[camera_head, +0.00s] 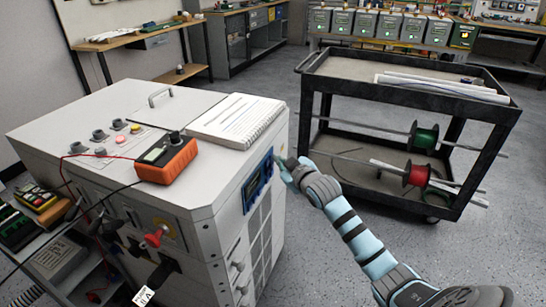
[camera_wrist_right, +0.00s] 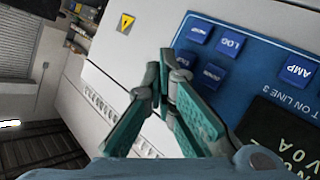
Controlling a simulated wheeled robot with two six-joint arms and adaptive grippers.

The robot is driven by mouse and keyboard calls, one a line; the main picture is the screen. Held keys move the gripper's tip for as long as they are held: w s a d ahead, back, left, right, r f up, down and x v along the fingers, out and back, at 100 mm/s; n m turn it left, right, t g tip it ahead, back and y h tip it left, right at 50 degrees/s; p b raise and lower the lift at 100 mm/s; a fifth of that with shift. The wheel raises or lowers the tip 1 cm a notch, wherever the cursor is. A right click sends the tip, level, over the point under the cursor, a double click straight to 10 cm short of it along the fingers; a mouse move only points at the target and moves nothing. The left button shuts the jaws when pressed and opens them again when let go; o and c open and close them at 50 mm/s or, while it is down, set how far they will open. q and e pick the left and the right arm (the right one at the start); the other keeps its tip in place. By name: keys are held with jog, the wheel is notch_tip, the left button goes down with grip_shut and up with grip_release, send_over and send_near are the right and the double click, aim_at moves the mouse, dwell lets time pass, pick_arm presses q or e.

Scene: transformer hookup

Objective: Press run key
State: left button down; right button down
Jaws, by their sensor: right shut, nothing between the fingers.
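A blue control panel (camera_head: 257,182) is on the front face of the grey cabinet. In the right wrist view this panel (camera_wrist_right: 252,62) shows several blue keys and a dark display (camera_wrist_right: 285,135). The LOG key (camera_wrist_right: 230,42) and the AMP key (camera_wrist_right: 298,70) are readable. Two smaller-lettered keys sit near the fingertips, one partly hidden behind them; I cannot tell which key is run. My right gripper (camera_head: 285,168) is shut and empty, its tips (camera_wrist_right: 168,62) at the panel's left edge by the keys. I cannot tell whether they touch. My left gripper is not in view.
The cabinet (camera_head: 120,95) carries a notebook (camera_head: 238,118) and an orange meter (camera_head: 167,158) with cables. A black cart (camera_head: 310,95) with wire spools stands at the right. Workbenches line the back. The grey floor between is clear.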

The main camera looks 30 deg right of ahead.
jog(key=shift+s+d+p, duration=0.45)
jog(key=shift+s+p, duration=0.2)
jog(key=s+d+p, duration=0.2)
jog(key=s+p, duration=0.1)
jog(key=s, duration=0.1)
jog(key=shift+s+d, duration=0.1)
jog(key=shift+d, duration=0.3)
dwell(0.8)
